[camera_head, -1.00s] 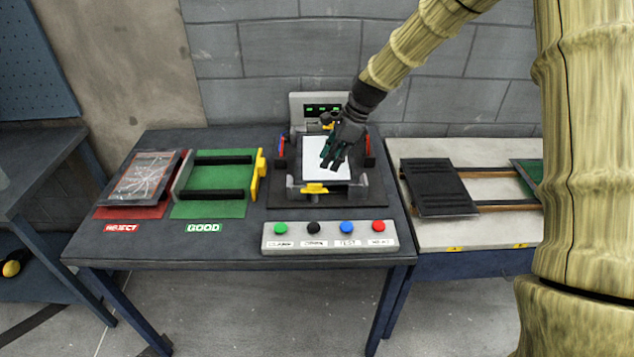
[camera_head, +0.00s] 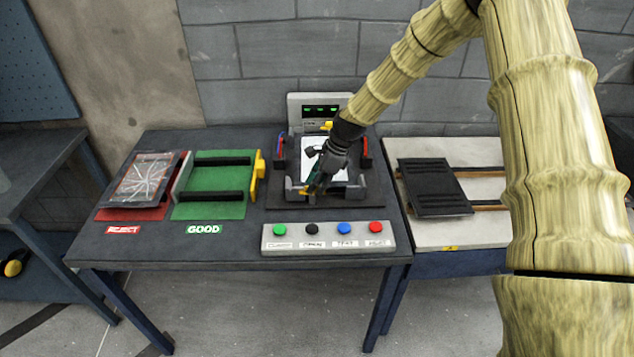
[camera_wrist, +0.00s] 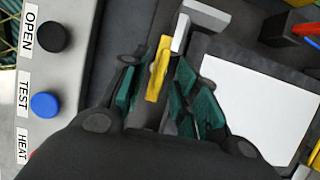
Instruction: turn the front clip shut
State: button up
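The yellow front clip (camera_head: 305,192) is at the front edge of the dark fixture, partly hidden by my gripper in the head view. My gripper (camera_head: 314,186) is low over this edge. Its green-padded fingers (camera_wrist: 157,92) are open, one on each side of the clip, with visible gaps. Whether a finger touches the clip lower down is hidden. A white sheet (camera_wrist: 255,105) lies in the fixture behind the clip.
A button box (camera_head: 336,240) with green, black, blue and red buttons stands just in front of the fixture. Another yellow clip (camera_head: 327,125) is at the fixture's back. The green GOOD rack (camera_head: 222,209) is to the left, a dark panel on rails (camera_head: 434,188) to the right.

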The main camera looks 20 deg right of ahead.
grip_shut()
jog(key=shift+w+n, duration=0.1)
jog(key=shift+n, duration=0.3)
jog(key=n+g, duration=0.1)
jog(key=n, duration=0.2)
jog(key=shift+w, duration=0.15)
jog(key=n+g, duration=0.1)
jog(key=n, duration=0.2)
jog(key=shift+w+n+g, duration=0.2)
jog(key=shift+n+g, duration=0.1)
jog(key=shift+g, duration=0.1)
jog(key=n, duration=0.1)
jog(key=n+g+h, duration=0.1)
jog(key=n, duration=0.1)
jog(key=n+b, duration=0.1)
jog(key=n, duration=0.1)
jog(key=shift+w+a+f+g, duration=0.1)
jog(key=shift+w+a+g, duration=0.1)
jog(key=shift+w+g, duration=0.1)
jog(key=n+h, duration=0.1)
jog(key=n, duration=0.1)
jog(key=n+g+h, duration=0.1)
jog(key=n, duration=0.2)
jog(key=shift+a+b, duration=0.2)
jog(key=shift+b, duration=0.2)
jog(key=shift+n, duration=0.4)
